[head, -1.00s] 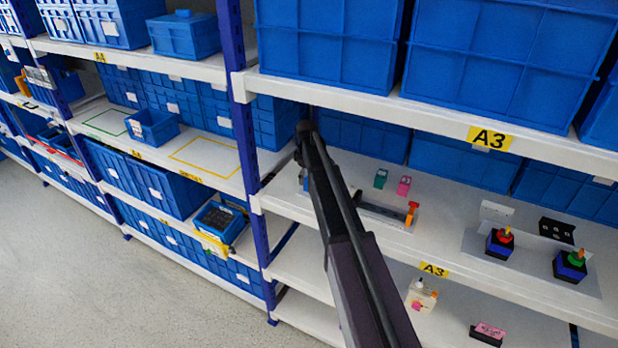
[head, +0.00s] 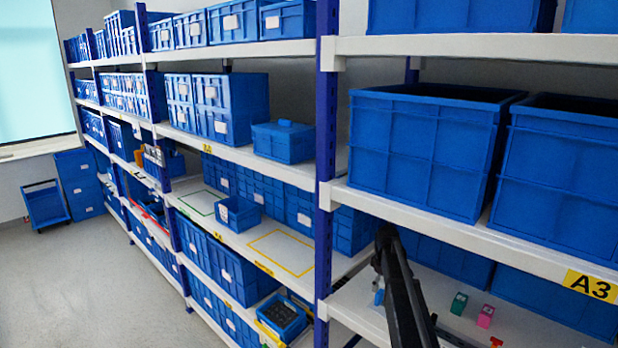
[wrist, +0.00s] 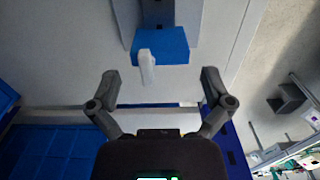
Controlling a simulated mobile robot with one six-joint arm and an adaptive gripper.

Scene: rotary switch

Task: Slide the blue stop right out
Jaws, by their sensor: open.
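The blue stop (wrist: 175,46) shows in the wrist view as a blue block at the end of a grey rail (wrist: 190,14), with a pale upright tab (wrist: 147,66) on its near side. My gripper (wrist: 161,80) is open, with one finger on each side of the tab and nothing held. The fingertips look apart from the block; the exact distance is unclear. In the head view, a small blue piece (head: 379,297) shows just left of my arm, probably the same stop. My arm hides much of the rail there, and the fingertips cannot be made out.
A green piece (head: 458,303) and a pink piece (head: 486,316) stand on the shelf right of my arm. Blue bins (head: 440,255) stand behind. A blue post (head: 327,150) rises to the left, and a shelf with large bins (head: 420,150) lies above.

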